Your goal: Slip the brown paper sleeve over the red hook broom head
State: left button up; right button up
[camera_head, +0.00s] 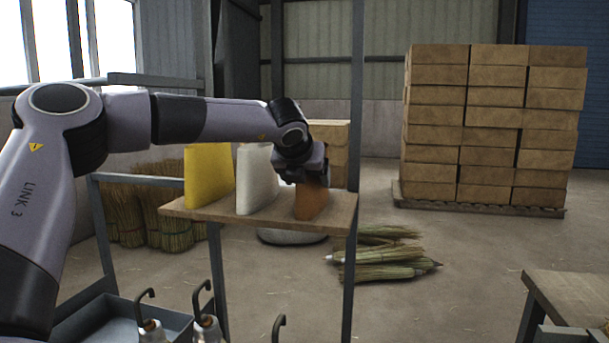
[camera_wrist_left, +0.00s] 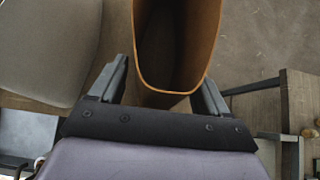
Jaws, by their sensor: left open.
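The brown paper sleeve (camera_head: 311,203) stands upright at the right end of a wooden shelf (camera_head: 270,222). My left gripper (camera_head: 303,177) is just above it, pointing down. In the left wrist view, the sleeve's open mouth (camera_wrist_left: 178,88) lies between the two fingers of the left gripper (camera_wrist_left: 162,82). The fingers are open, with gaps beside the sleeve. Broom heads with dark hooks (camera_head: 150,325) show at the bottom edge of the head view. I cannot tell a red one among them. My right gripper is not in view.
A white sleeve (camera_head: 254,180) and a yellow sleeve (camera_head: 208,175) stand left of the brown one on the same shelf. A grey tray (camera_head: 110,318) is below left. A wooden table (camera_head: 570,293) is at right. Broom bundles (camera_head: 385,272) lie on the floor behind.

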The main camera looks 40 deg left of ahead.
pick_arm(q)
jog(key=c, duration=0.8)
jog(key=shift+o, duration=0.2)
jog(key=shift+r+p, duration=0.55)
jog(key=shift+r, duration=1)
